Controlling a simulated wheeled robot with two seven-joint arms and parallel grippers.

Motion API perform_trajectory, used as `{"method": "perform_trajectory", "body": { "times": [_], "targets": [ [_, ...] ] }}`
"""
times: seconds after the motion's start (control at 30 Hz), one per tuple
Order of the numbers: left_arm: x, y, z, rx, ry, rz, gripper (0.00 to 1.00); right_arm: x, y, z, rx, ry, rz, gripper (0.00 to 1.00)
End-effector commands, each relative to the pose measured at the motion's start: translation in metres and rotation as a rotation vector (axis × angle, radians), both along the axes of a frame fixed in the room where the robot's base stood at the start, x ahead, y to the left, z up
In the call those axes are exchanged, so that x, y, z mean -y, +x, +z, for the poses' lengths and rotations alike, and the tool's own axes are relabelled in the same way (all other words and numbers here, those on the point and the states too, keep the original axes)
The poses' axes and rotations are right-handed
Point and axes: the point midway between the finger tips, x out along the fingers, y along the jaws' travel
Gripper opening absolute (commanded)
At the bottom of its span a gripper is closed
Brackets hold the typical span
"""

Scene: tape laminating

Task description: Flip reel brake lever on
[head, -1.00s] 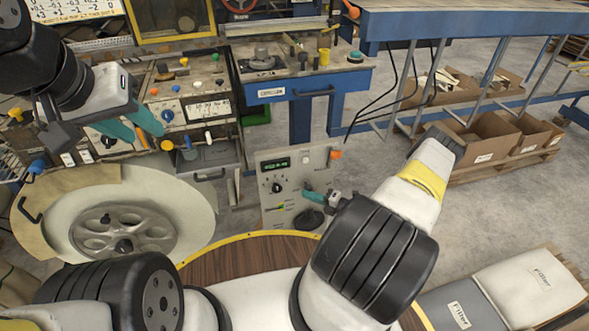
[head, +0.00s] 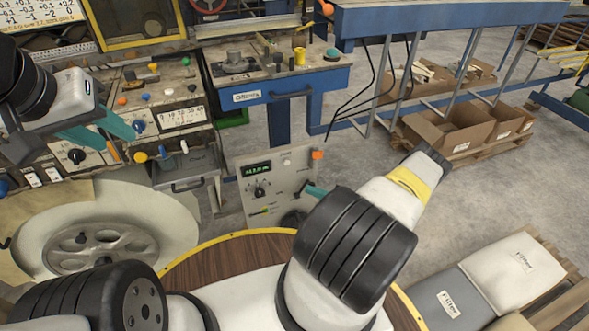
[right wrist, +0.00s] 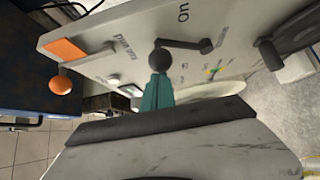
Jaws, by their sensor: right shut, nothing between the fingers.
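The grey control panel (head: 282,167) stands upright in the middle of the head view. In the right wrist view a dark lever (right wrist: 187,44) with a black ball end (right wrist: 158,60) sits on the panel face (right wrist: 120,45), below the printed word "On". My right gripper (right wrist: 157,80) has its teal fingers shut and empty, with the tips right at the ball; I cannot tell whether they touch. In the head view my right gripper (head: 315,191) is at the panel's right side, and my forearm hides part of the panel. My left gripper (head: 100,130) is open and empty over the left console.
An orange button (head: 317,154) sticks out at the panel's upper right. A large pale reel (head: 170,215) stands at left. A round wooden table (head: 215,260) is in front. A blue bench (head: 285,88) stands behind. Open floor (head: 370,155) lies right of the panel.

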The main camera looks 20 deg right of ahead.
Motion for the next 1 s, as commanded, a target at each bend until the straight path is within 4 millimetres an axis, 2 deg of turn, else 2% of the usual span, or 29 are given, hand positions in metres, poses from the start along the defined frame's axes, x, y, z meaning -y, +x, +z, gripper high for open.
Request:
{"method": "perform_trajectory", "body": {
  "times": [0.47, 1.0],
  "targets": [
    [0.000, 0.000, 0.000, 0.000, 0.000, 0.000, 0.36, 0.010, 0.000, -0.007, -0.001, -0.002, -0.001, 0.00],
    [0.000, 0.000, 0.000, 0.000, 0.000, 0.000, 0.36, 0.013, 0.001, -0.006, -0.002, -0.007, -0.008, 0.00]
  ]
}}
